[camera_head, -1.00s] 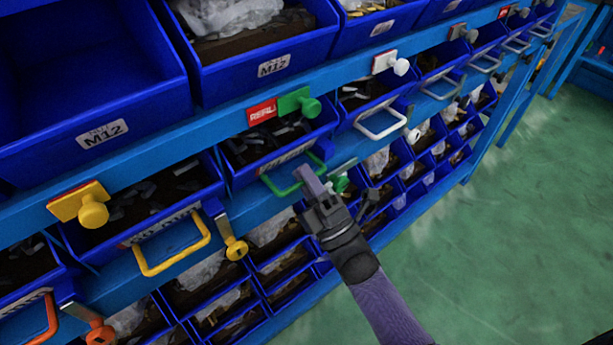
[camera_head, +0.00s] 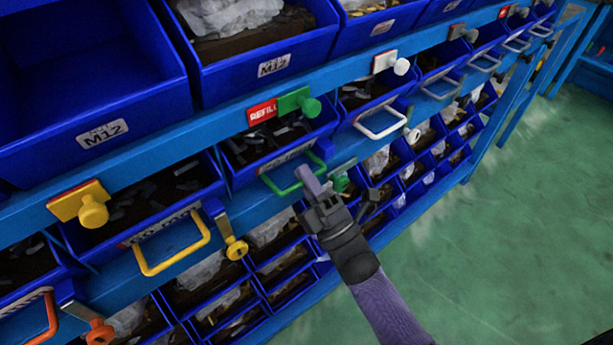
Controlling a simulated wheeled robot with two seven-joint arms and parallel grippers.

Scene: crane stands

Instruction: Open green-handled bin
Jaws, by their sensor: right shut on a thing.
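The green-handled bin (camera_head: 238,173) is a blue bin in the middle row, with small dark parts inside. Its green loop handle (camera_head: 281,190) is on its front. My right gripper (camera_head: 309,180) reaches in from the lower right and is shut on the right part of this handle. The gripper hides that part of the handle, and the contact itself is partly covered. A latch with a green knob (camera_head: 341,184) is just right of the gripper. A green block with a knob (camera_head: 299,101) is on the rail above the bin. My left gripper is not in view.
A yellow handle (camera_head: 173,258) and yellow latch knob (camera_head: 236,249) are to the left. A white handle (camera_head: 381,122) is to the right. A red refill sign (camera_head: 262,112) is on the rail. Lower bins crowd beneath the gripper. The green floor (camera_head: 480,230) at right is clear.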

